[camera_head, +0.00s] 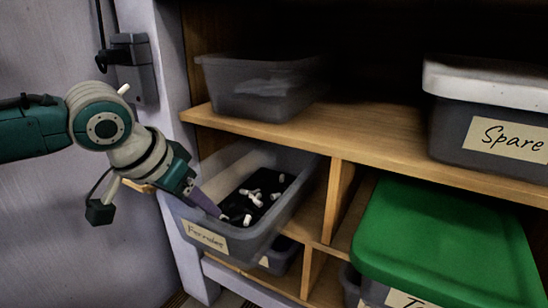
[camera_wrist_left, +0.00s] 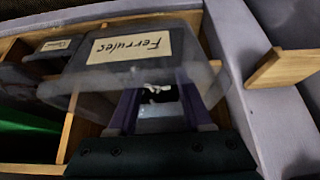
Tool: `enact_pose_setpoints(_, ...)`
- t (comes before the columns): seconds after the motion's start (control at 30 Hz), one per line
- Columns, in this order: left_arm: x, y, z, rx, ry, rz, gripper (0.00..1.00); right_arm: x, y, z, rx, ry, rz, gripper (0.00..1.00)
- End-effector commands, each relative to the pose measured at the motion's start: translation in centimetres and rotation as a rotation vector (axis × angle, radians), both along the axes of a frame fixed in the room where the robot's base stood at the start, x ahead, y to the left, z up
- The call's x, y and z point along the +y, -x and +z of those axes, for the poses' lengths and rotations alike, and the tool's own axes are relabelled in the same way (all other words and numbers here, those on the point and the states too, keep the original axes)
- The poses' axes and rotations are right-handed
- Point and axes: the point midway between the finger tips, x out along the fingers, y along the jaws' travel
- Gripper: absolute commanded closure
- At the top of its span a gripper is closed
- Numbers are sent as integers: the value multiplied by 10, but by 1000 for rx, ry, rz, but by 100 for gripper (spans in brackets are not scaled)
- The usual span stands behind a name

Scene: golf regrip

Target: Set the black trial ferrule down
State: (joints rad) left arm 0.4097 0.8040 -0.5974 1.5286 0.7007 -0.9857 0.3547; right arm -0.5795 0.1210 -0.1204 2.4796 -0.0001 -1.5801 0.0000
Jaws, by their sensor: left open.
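The grey bin labelled "Ferrules" (camera_head: 207,236) sits in the shelf's middle row, and its front wall also shows in the left wrist view (camera_wrist_left: 95,62). White ferrules (camera_head: 248,206) lie loose over a dark area inside it. A black ferrule cannot be told apart from that dark area. My left gripper (camera_head: 216,212) reaches over the bin's front left rim with its purple fingers pointing into the bin. In the left wrist view its fingers (camera_wrist_left: 160,100) are apart, with white pieces and something dark beyond them; I see nothing held. My right gripper is not in view.
An empty-looking grey bin (camera_head: 262,86) stands on the wooden shelf above. A white-lidded "Spare" box (camera_head: 490,84) is at the upper right, and a green-lidded box (camera_head: 445,240) at the lower right. A wooden divider (camera_head: 337,203) stands right of the ferrule bin.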

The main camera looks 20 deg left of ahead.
Motion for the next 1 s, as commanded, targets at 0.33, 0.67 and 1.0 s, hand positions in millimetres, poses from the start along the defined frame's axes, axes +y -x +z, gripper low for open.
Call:
enact_pose_setpoints(0.33, 3, 40, 71, 3, -3, -2, 50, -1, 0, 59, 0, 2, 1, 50)
enact_pose_setpoints(0.67, -51, 82, 61, 41, 15, -116, 50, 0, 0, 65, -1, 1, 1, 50)
enact_pose_setpoints(1.0, -122, 206, 57, 157, -23, -154, 50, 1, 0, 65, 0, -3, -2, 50)
